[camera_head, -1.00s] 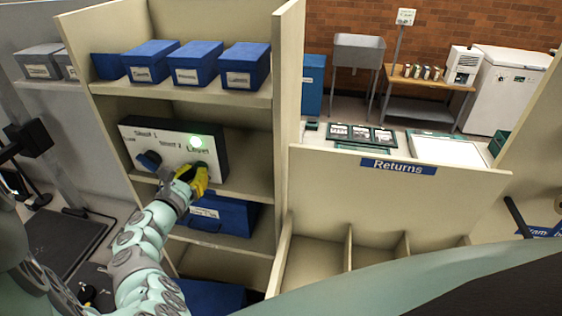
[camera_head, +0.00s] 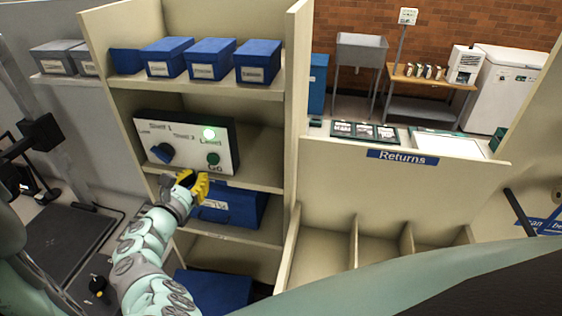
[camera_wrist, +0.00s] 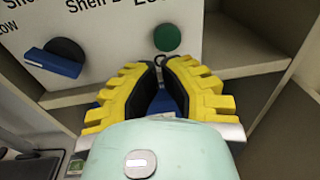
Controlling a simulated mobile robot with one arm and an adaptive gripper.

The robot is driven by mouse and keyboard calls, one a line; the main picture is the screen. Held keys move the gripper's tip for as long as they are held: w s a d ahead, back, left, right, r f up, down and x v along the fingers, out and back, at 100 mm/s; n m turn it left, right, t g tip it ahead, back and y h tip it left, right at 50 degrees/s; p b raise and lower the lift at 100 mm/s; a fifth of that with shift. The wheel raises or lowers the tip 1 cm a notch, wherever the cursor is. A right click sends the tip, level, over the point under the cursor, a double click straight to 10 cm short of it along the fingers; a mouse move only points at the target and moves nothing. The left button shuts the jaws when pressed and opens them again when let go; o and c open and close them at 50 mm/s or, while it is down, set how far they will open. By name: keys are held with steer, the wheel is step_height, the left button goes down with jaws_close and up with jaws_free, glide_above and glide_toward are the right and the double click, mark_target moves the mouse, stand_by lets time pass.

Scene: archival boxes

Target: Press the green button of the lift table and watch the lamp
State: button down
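The white control panel (camera_head: 185,149) stands on a shelf of the cream rack. Its green button (camera_head: 213,158) is at the lower right, above the word "Go"; it also shows in the wrist view (camera_wrist: 167,40).
Blue boxes (camera_head: 211,59) stand on the shelf above, and a blue box (camera_head: 232,207) is on the shelf below, close to my gripper. The "Returns" divider (camera_head: 400,190) stands to the right. A black platform (camera_head: 62,240) is on the floor at left.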

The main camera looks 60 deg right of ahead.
steer(key=b+v, duration=0.2)
steer(key=v, duration=0.6)
stand_by(0.5)
